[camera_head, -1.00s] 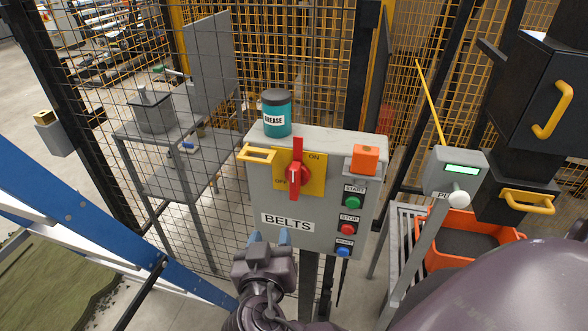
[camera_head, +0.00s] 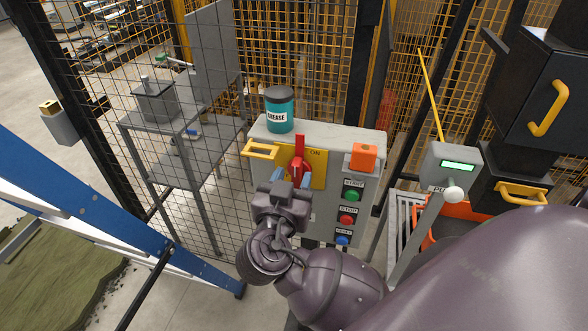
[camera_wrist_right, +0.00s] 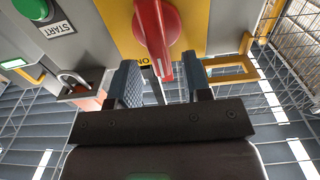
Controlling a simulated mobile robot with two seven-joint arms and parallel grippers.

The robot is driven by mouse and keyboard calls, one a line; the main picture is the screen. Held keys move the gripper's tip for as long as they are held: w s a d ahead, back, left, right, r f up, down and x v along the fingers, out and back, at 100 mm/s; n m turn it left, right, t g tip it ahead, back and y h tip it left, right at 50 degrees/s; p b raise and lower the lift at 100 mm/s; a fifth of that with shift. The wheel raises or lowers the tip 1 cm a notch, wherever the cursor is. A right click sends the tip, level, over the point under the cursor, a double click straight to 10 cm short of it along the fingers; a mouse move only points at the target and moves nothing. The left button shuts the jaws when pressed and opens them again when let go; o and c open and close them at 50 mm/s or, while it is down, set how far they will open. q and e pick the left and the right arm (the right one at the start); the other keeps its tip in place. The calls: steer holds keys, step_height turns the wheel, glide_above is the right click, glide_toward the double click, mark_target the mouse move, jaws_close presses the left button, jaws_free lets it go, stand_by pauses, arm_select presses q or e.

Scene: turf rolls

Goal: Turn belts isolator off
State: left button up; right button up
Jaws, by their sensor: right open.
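The grey BELTS control box (camera_head: 333,205) carries the isolator, a red handle (camera_head: 300,150) on a yellow plate (camera_head: 319,170). The handle stands upright, its upper end beside the ON mark. My right gripper (camera_head: 292,177) is open in front of the lower part of the handle, hiding the OFF mark and the BELTS label. In the right wrist view the red handle (camera_wrist_right: 157,30) shows between the two spread fingers (camera_wrist_right: 160,82). I cannot tell whether they touch it. My left gripper is not in view.
A teal grease tub (camera_head: 280,112) stands on top of the box. An orange block (camera_head: 363,157) sits at its upper right, above green, red and blue buttons. A yellow handle (camera_head: 260,150) juts out at left. Mesh fencing stands behind; a blue frame (camera_head: 130,225) lies left.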

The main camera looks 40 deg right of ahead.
steer(key=shift+x, duration=0.85)
jaws_close()
